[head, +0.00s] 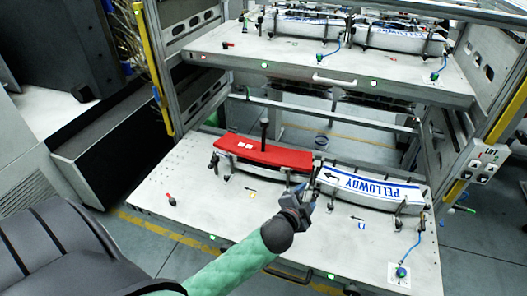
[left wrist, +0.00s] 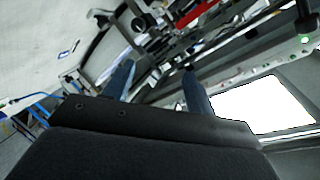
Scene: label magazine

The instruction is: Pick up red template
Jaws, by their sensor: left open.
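The red template (head: 262,152) is a long, slightly curved red piece. It lies on a grey curved holder at the left half of the lower shelf. A red strip of it also shows at the top of the left wrist view (left wrist: 187,19). My left gripper (head: 308,190) is open and empty, in front of the red template's right end and apart from it. In the left wrist view its two fingers (left wrist: 157,85) are spread with nothing gripped between them. My right gripper is not in view.
A white and blue template reading PELLOWDY (head: 372,186) sits right of the red one. A dark upright post (head: 264,131) stands behind the red template. The upper shelf (head: 290,58) overhangs at the back. The lower shelf's front (head: 215,205) is mostly clear.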

